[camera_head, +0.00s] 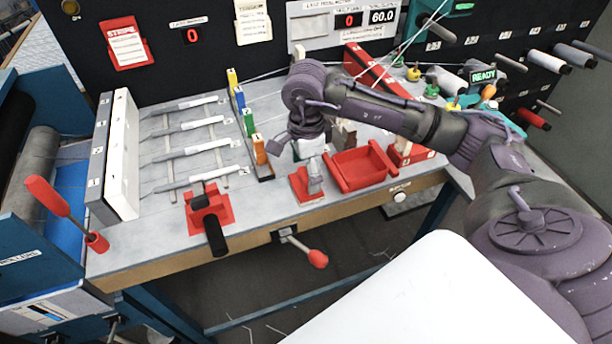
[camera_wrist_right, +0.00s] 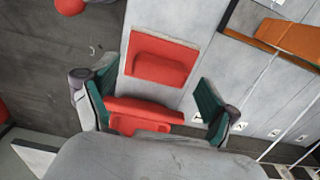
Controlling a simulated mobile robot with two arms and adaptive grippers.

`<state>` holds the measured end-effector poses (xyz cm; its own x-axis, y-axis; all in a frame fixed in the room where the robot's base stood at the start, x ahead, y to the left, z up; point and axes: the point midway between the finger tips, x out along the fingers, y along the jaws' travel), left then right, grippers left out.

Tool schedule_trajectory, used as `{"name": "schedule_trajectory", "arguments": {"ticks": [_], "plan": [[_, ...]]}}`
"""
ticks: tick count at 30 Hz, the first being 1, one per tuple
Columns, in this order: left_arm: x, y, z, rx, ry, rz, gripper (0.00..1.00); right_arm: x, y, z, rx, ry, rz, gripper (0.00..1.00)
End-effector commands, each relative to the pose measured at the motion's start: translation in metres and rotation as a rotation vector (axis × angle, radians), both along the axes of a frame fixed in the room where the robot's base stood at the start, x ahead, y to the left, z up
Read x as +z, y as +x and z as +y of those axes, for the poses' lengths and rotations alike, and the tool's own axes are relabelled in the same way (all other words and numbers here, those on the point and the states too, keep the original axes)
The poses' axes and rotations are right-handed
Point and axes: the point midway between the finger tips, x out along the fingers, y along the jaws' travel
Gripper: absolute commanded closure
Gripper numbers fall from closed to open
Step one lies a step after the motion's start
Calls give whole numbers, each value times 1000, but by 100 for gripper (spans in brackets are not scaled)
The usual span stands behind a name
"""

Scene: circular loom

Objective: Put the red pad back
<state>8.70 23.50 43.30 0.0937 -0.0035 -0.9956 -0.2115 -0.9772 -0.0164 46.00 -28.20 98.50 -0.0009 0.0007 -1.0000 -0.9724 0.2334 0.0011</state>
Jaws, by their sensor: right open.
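A square red pad (camera_head: 303,190) with a raised red block across it lies on the grey table top near its front edge. It also shows in the right wrist view (camera_wrist_right: 162,60), beyond my fingertips. My right gripper (camera_head: 312,160) is over the table beside this pad, and its fingers partly hide it in the head view. In the right wrist view its two teal-lined fingers (camera_wrist_right: 155,105) are spread apart. A red walled tray (camera_head: 362,170) stands to the right of the pad; its apparent edge (camera_wrist_right: 145,112) shows between the fingers. My left gripper is out of view.
Coloured blocks (camera_head: 260,150) stand in a rack left of the gripper. A red base with a black handle (camera_head: 208,205) is farther left. A red-knobbed lever (camera_head: 317,259) sticks out from the front edge. White threads cross behind my right arm.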

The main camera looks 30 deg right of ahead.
Motion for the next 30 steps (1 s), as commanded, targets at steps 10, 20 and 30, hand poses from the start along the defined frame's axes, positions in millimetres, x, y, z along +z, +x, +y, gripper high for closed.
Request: {"name": "schedule_trajectory", "arguments": {"ticks": [10,20,30], "plan": [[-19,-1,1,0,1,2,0,74,1,0,1,2,-7,13],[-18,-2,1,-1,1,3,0,101,0,0,0,0,-1,13],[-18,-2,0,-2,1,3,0,101,0,0,0,0,0,13]]}}
